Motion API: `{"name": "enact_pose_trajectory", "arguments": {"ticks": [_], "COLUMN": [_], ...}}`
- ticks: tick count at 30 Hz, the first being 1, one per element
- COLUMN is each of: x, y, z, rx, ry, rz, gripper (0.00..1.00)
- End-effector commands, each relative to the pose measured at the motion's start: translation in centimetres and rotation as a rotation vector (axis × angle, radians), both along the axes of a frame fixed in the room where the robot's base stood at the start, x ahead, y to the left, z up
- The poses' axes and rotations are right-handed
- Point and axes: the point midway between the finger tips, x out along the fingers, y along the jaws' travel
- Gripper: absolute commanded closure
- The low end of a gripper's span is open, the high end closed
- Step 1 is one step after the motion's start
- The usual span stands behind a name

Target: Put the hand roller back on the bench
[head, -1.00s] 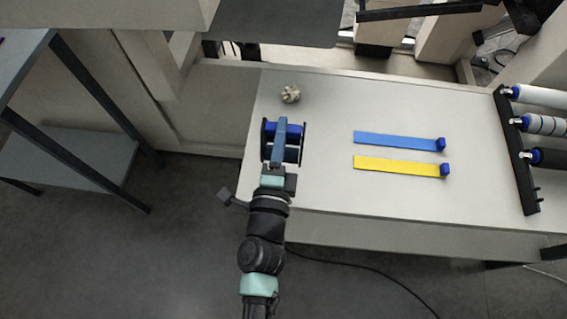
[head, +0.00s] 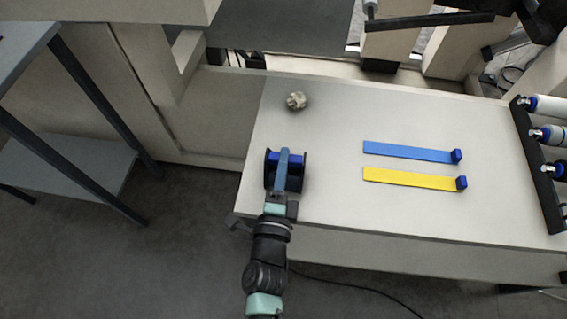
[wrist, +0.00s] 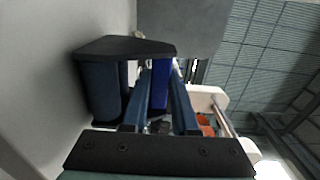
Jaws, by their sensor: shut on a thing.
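The hand roller (head: 270,172), with dark blue rollers and black end plates, is in my gripper (head: 285,155) over the front left corner of the pale bench (head: 335,215). My gripper is shut on it. In the wrist view, the black end plate (wrist: 125,47) and a dark blue roller (wrist: 100,92) show on the left. A bright blue part of the roller (wrist: 161,84) shows between the two blue fingers of my gripper (wrist: 158,100). Whether the roller touches the bench top cannot be told.
A blue strip (head: 405,150) and a yellow strip (head: 410,178), each with a blue block at its right end, lie mid-bench. A crumpled ball (head: 296,101) lies behind the roller. A black rack (head: 540,165) with several rolls stands at the right. A grey shelf (head: 75,165) stands left.

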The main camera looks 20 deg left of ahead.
Motion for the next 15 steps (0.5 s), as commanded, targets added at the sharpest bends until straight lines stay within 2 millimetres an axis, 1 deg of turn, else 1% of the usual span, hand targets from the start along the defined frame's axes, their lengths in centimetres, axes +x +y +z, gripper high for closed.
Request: {"name": "enact_pose_trajectory", "arguments": {"ticks": [1,4,15], "x": [0.1,0.1,0.0], "y": [0.0,0.0,0.0], "z": [0.3,0.3,-1.0], "rx": [0.001,0.001,0.001], "ry": [-0.005,-0.005,-0.001], "rz": [-0.002,-0.002,-0.001], "gripper": [1.0,1.0,1.0]}}
